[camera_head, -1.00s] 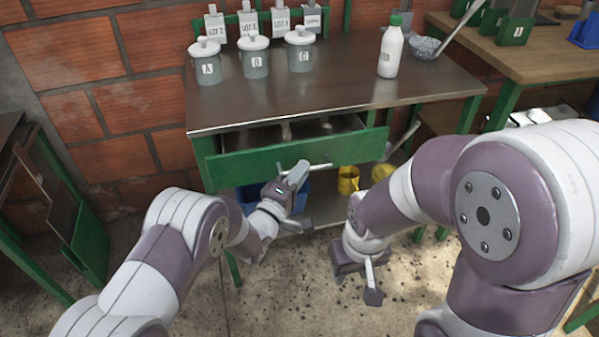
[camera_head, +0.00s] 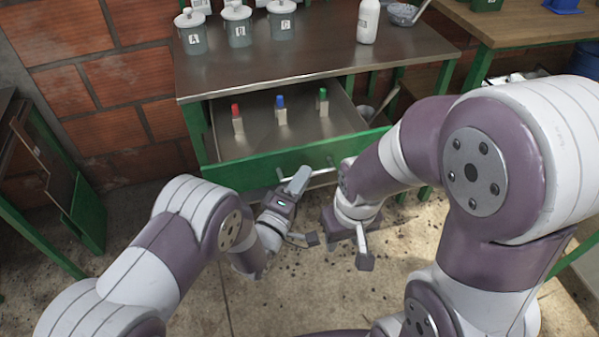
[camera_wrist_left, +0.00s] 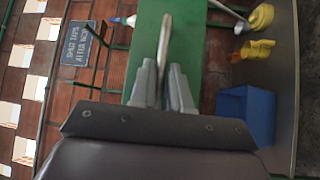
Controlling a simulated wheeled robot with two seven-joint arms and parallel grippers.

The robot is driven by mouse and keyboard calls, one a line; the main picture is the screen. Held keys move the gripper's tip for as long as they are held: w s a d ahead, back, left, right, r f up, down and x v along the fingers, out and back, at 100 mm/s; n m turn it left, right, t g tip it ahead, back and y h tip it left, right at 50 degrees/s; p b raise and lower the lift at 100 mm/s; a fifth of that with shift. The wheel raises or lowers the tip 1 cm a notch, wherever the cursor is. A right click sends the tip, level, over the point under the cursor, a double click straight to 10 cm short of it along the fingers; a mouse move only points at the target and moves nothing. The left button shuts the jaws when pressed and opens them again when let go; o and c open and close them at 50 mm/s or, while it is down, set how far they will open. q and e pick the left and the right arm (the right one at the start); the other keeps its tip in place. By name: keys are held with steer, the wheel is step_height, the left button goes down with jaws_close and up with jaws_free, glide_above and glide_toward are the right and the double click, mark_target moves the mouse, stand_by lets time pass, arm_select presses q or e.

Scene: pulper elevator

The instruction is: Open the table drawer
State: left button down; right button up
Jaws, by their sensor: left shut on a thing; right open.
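The green-fronted drawer (camera_head: 255,172) of the metal-topped table (camera_head: 300,62) is pulled well out. My left gripper (camera_head: 299,181) is shut on the drawer's bar handle (camera_head: 324,172), in front of the drawer. In the left wrist view the handle (camera_wrist_left: 164,50) stands between the two fingers (camera_wrist_left: 162,90), with the green drawer front (camera_wrist_left: 188,40) behind. My right gripper (camera_head: 362,248) is open and empty, below and right of the drawer.
Lidded pots (camera_head: 238,27) and a white bottle (camera_head: 368,22) stand on the tabletop. A wooden table (camera_head: 520,25) is at right. The wrist view shows a blue bin (camera_wrist_left: 250,108) and yellow cups (camera_wrist_left: 257,48) beside the drawer front.

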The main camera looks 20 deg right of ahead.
arm_select(q)
steer(key=c, duration=1.2)
jaws_free()
steer(key=shift+o, duration=0.2)
steer(key=shift+a, duration=0.1)
steer(key=p+v, duration=0.1)
steer(key=v, duration=1.1)
steer(key=shift+s+a+p, duration=0.15)
steer(key=shift+s+p, duration=0.15)
steer(key=shift+p, duration=0.05)
steer(key=shift+f, duration=0.1)
